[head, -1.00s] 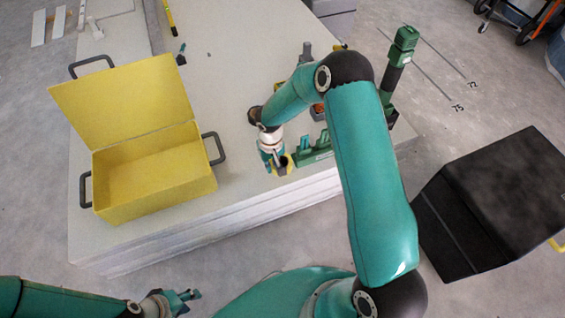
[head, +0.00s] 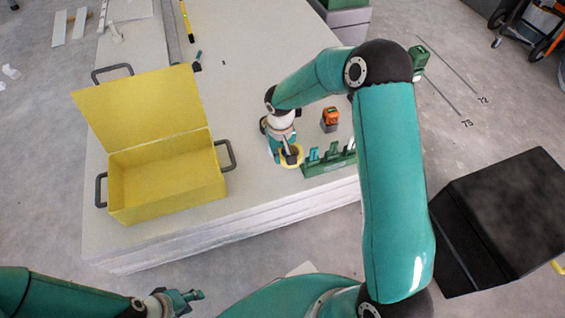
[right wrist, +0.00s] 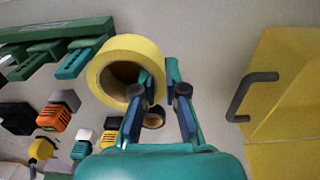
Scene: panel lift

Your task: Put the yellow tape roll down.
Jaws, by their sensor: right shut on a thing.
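The yellow tape roll (head: 291,163) is at my right gripper (head: 288,152), over the pale panel stack near its front edge. The roll shows larger in the right wrist view (right wrist: 108,68), where its hollow core is visible. There my right gripper (right wrist: 160,75) is shut on the roll's wall, one finger at the core and the other outside. I cannot tell whether the roll touches the panel. My left gripper (head: 194,295) hangs low in front of the stack, apart from everything; its jaw gap is too small to judge.
An open yellow box (head: 165,190) stands left of the roll, its handle facing it. A green rack (head: 332,160) stands close on the roll's right, with an orange-and-grey tool (head: 329,118) behind it. A black case (head: 505,220) is on the floor.

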